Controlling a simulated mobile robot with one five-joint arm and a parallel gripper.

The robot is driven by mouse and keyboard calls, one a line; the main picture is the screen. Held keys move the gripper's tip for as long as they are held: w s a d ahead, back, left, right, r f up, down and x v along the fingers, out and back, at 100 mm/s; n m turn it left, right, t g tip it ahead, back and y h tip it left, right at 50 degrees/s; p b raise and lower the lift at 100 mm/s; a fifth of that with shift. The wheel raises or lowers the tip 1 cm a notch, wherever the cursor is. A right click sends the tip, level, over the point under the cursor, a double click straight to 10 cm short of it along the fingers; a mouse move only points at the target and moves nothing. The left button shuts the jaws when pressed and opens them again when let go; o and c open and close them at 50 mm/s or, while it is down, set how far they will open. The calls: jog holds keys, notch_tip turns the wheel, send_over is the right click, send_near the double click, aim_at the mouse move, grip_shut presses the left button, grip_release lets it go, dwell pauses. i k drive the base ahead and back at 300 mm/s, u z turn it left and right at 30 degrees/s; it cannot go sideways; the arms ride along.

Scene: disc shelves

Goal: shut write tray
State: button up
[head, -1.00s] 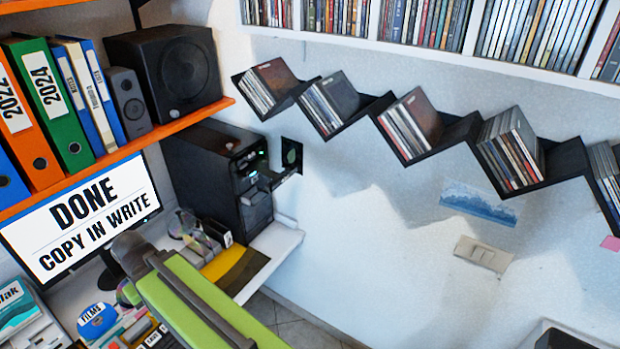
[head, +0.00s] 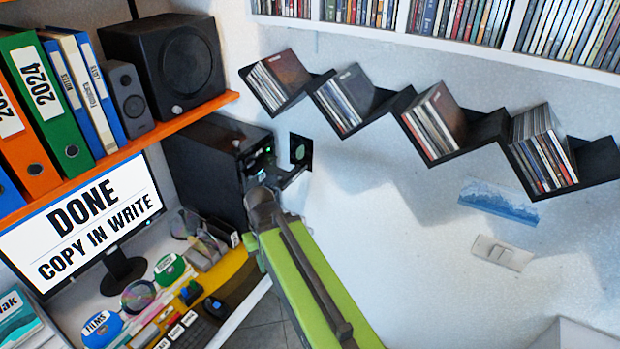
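The black computer tower (head: 203,170) stands at the back of the desk, with lit drive bays on its right-hand face. A dark tray (head: 293,177) sticks out of that face to the right; I cannot read a label naming it the write tray. My green arm reaches up from the bottom right, and its dark end joint is just below and in front of the tower's face, covering its lower part. I cannot make out gripper fingers or contact with the tray. The monitor (head: 82,215) reads "DONE COPY IN WRITE".
The desk holds discs, labelled holders and a black keyboard (head: 199,332). An orange shelf (head: 160,129) with binders and speakers hangs above the monitor. A black zigzag disc shelf (head: 480,135) runs along the wall at right. The wall below it is mostly bare.

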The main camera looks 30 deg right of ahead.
aim_at(288, 177)
jog(key=z, duration=0.4)
jog(key=k, duration=1.4)
jog(key=u, duration=0.15)
jog(key=i, duration=1.1)
jog(key=u, duration=0.65)
jog(key=i, duration=0.5)
jog(key=u, duration=0.2)
